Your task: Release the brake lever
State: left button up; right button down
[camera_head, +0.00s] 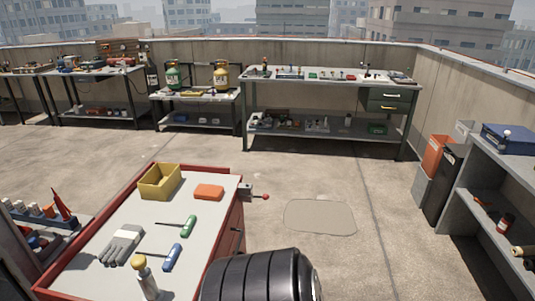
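A short lever with a red ball knob (265,197) sticks out to the right from a grey bracket (246,191) at the far right corner of a red-edged cart (52,274). The lever looks roughly level. It is the only thing in view that looks like a brake lever. Nothing touches it. Neither of my grippers is in view.
A yellow bin (160,182), orange box (209,192), grey gloves (122,245) and screwdrivers lie on the cart. A black ribbed cylinder (255,276) blocks the lower middle. Shelves (465,199) stand at right, a workbench (246,100) behind. Floor between is open.

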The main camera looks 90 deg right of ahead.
aim_at(265, 196)
jog(key=k+j+z, duration=0.1)
jog(key=z, duration=2.15)
jog(key=k+l, duration=0.05)
jog(key=l, duration=0.05)
